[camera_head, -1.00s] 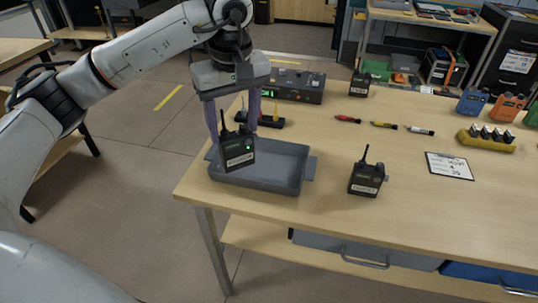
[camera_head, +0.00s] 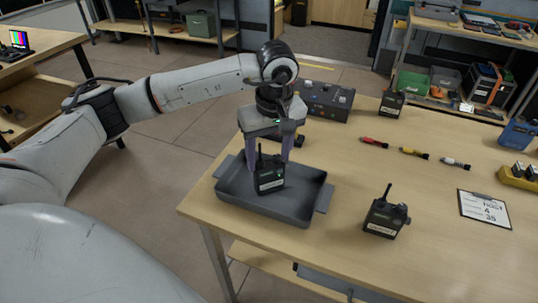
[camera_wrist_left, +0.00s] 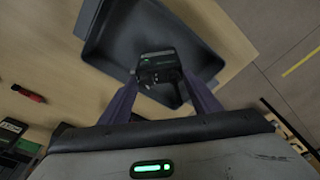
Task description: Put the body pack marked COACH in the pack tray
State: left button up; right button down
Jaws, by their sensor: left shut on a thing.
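My left gripper (camera_head: 268,166) is shut on a black body pack (camera_head: 270,180) with a short antenna and a white label too small to read. The pack is upright over the inside of the grey pack tray (camera_head: 317,212); I cannot tell whether it touches the floor. In the left wrist view the pack (camera_wrist_left: 158,66) is between the fingers (camera_wrist_left: 160,88), with the dark tray (camera_wrist_left: 112,38) beneath. A second pack (camera_head: 384,217) stands on the table right of the tray. A third pack (camera_head: 391,105) is at the back. My right gripper is not in view.
A dark box with knobs (camera_head: 324,101) stands behind the tray. A clipboard (camera_head: 484,209) lies at the right, near a yellow battery holder (camera_head: 520,177). The table between tray and second pack is clear.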

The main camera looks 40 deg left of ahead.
pick_arm(q)
jog(key=shift+f, duration=0.4)
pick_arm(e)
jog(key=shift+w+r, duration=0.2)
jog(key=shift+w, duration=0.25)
pick_arm(q)
jog(key=o, duration=1.5)
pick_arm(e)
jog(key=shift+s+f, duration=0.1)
pick_arm(q)
jog(key=shift+r, duration=0.5)
notch_tip(320, 180, up, 11)
jog(key=d, duration=0.1)
jog(key=shift+s+d+b, duration=0.3)
jog(key=shift+s+b, duration=0.15)
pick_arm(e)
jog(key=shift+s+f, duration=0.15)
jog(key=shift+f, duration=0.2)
